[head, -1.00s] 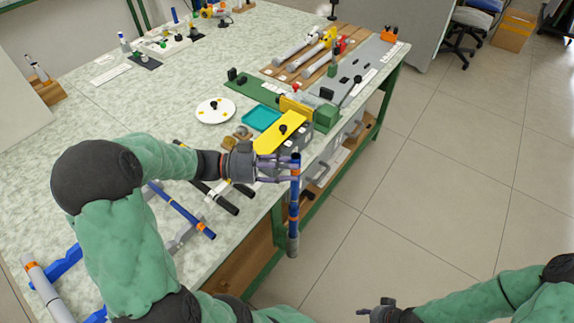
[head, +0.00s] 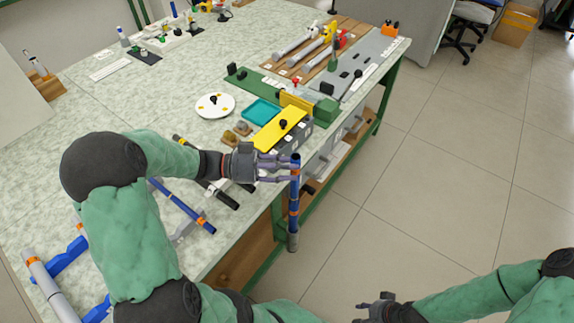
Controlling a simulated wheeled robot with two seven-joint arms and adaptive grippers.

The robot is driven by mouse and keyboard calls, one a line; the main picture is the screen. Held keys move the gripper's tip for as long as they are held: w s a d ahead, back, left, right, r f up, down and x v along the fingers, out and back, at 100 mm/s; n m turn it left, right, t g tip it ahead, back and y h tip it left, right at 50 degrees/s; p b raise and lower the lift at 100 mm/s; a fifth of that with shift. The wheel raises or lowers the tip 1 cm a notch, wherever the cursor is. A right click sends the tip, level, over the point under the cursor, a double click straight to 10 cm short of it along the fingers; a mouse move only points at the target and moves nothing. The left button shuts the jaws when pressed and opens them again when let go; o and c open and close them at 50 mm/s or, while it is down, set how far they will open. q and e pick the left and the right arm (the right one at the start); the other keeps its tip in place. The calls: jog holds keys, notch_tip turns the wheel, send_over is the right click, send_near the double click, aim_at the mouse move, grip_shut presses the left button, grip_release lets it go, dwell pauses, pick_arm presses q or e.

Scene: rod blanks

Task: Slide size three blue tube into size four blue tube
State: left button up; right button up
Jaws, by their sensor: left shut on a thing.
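My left gripper (head: 284,168) is shut on a blue tube (head: 294,196) with orange bands and a grey lower end. The tube hangs upright past the table's right edge, over the floor. I cannot read the size of either tube. My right gripper (head: 372,306) is low at the bottom right, away from both tubes, and too small to tell if open.
Black-ended rods (head: 222,197) lie beside the blue tube on the table. A grey tube (head: 50,285) rests at the lower left. A yellow plate (head: 275,132), a teal tray (head: 261,111) and a white disc (head: 215,105) stand behind my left gripper.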

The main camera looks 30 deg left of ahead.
pick_arm(q)
jog(key=shift+f, duration=1.45)
jog(key=o, duration=0.9)
jog(key=shift+o, duration=0.2)
notch_tip(320, 180, up, 10)
